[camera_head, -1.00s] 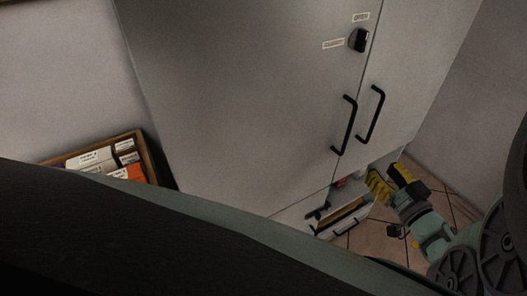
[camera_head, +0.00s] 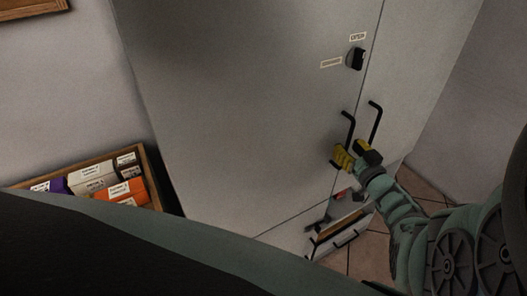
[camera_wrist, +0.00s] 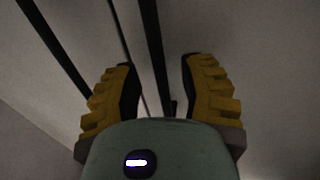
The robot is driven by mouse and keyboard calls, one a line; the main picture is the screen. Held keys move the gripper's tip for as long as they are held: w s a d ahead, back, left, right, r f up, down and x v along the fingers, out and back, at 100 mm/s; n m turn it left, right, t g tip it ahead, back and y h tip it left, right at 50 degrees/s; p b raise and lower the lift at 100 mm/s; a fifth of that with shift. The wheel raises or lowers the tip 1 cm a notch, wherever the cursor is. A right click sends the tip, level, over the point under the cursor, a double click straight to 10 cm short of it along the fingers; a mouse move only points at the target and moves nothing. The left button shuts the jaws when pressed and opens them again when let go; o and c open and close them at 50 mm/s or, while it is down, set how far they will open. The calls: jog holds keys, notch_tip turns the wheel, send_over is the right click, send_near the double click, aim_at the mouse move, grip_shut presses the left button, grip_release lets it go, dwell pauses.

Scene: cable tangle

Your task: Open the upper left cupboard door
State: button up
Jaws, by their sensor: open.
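The upper left cupboard door (camera_head: 260,110) is a plain grey panel, shut flush with the right door (camera_head: 412,85). Its black bar handle (camera_head: 349,128) stands near the seam, and its lower part is hidden by my gripper (camera_head: 354,150). The right door's handle (camera_head: 376,122) runs beside it. My gripper's yellow fingers are open at the lower part of the left handle. In the wrist view a dark bar (camera_wrist: 152,50), apparently the left handle, runs between the open fingers (camera_wrist: 160,85). The other bar (camera_wrist: 55,45) lies outside them.
A black knob (camera_head: 356,58) with small labels is on the left door above the handles. A wooden box (camera_head: 152,165) of labelled cartons is at the left. Tiled floor (camera_head: 372,258) shows at lower right.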

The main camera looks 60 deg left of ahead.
jog(key=shift+a, duration=0.65)
jog(key=shift+o, duration=0.3)
jog(key=shift+w+d, duration=0.1)
grip_shut()
